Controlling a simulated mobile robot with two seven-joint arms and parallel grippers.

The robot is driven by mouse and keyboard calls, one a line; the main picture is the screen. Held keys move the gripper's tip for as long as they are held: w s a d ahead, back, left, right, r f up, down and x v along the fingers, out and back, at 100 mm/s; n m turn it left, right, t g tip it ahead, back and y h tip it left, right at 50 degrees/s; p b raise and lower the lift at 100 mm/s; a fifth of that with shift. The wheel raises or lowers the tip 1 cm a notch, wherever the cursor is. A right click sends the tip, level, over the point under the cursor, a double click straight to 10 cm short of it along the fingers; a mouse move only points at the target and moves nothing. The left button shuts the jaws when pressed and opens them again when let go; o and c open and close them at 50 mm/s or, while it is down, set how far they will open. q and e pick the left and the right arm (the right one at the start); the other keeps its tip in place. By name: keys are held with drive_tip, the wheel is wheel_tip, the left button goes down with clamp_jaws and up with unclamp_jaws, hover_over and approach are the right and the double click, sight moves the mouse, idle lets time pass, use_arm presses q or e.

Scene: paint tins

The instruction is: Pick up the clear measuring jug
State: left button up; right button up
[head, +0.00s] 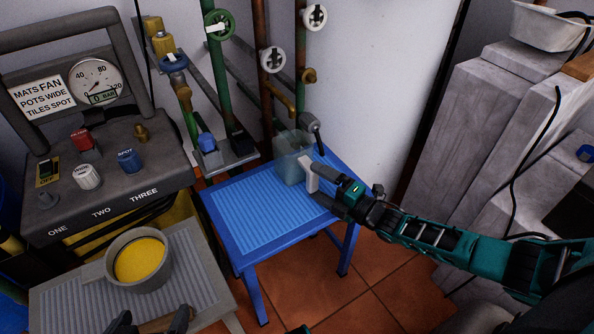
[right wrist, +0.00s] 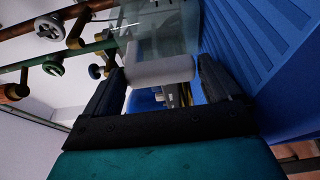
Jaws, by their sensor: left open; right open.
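The clear measuring jug (head: 289,165) stands upright at the back right of the blue ribbed table, with its whitish handle towards my right gripper. My right gripper (head: 314,184) is open at the handle. In the right wrist view, the open fingers (right wrist: 160,85) lie on either side of the pale handle (right wrist: 160,72), and the see-through jug body (right wrist: 150,32) is beyond it. I cannot tell whether either finger touches the handle. My left gripper (head: 150,322) is open at the bottom edge of the head view, over the grey ribbed surface. Most of it is cut off.
A pot of yellow paint (head: 138,260) stands on the grey ribbed surface (head: 70,295) at lower left. A control box (head: 105,190) with knobs and a gauge is behind it. Pipes with valves (head: 272,60) rise close behind the jug.

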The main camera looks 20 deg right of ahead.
use_arm(q)
drive_tip(key=shift+w+r, duration=0.15)
drive_tip(key=shift+r, duration=0.15)
use_arm(e)
drive_tip(key=shift+w+a, duration=0.15)
drive_tip(key=shift+w, duration=0.05)
drive_tip(key=c, duration=0.7)
use_arm(q)
drive_tip(key=shift+f, duration=0.25)
use_arm(e)
drive_tip(key=shift+r, duration=0.1)
drive_tip(key=shift+c, duration=0.3)
drive_tip(key=shift+r, duration=0.1)
drive_tip(key=shift+r+p, duration=0.5)
drive_tip(key=shift+r, duration=0.1)
use_arm(q)
drive_tip(key=r+p, duration=0.1)
drive_tip(key=a+r+p, duration=0.1)
drive_tip(key=p, duration=0.1)
drive_tip(key=r+p, duration=0.1)
drive_tip(key=p, duration=0.1)
drive_tip(key=shift+s+a+r, duration=0.1)
drive_tip(key=shift+s+a, duration=0.2)
drive_tip(key=shift+s, duration=0.1)
use_arm(e)
drive_tip(key=r+v, duration=0.2)
drive_tip(key=v, duration=1.6)
